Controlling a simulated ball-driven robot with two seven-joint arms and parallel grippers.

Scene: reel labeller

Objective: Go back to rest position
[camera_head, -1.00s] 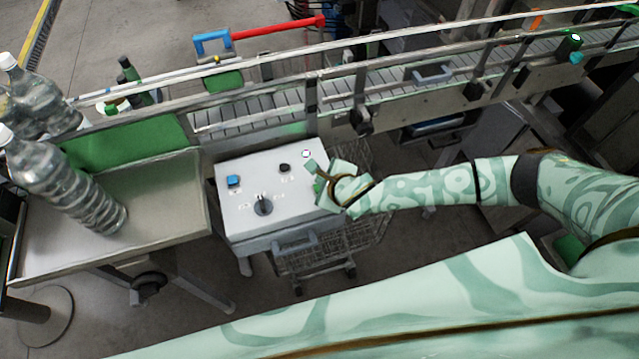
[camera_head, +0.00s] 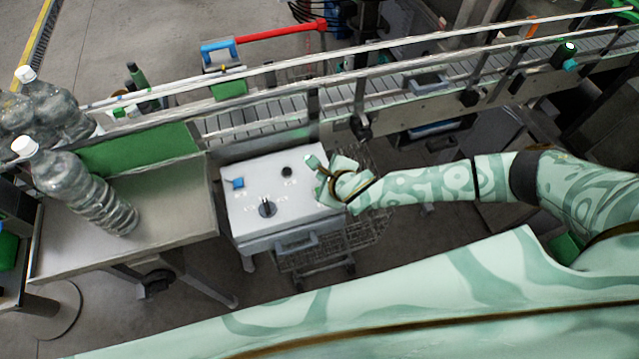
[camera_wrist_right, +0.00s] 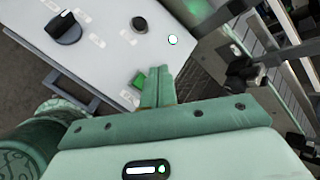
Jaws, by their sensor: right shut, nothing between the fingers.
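My right gripper (camera_head: 316,168) is shut and empty. In the head view it is at the right edge of the white control box (camera_head: 262,225), over or beside its top; I cannot tell whether it touches. The box top carries a blue button (camera_head: 238,183), a black knob (camera_head: 267,208) and a small dark button (camera_head: 287,171). In the right wrist view the shut fingers (camera_wrist_right: 157,76) point toward the box, with the black knob (camera_wrist_right: 64,27) and a round white button (camera_wrist_right: 172,40) beyond them. My left gripper is not in view.
A conveyor (camera_head: 400,87) with metal rails runs behind the box. A wire cart (camera_head: 330,255) is under and beside the box. Bare floor shows in front of the table.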

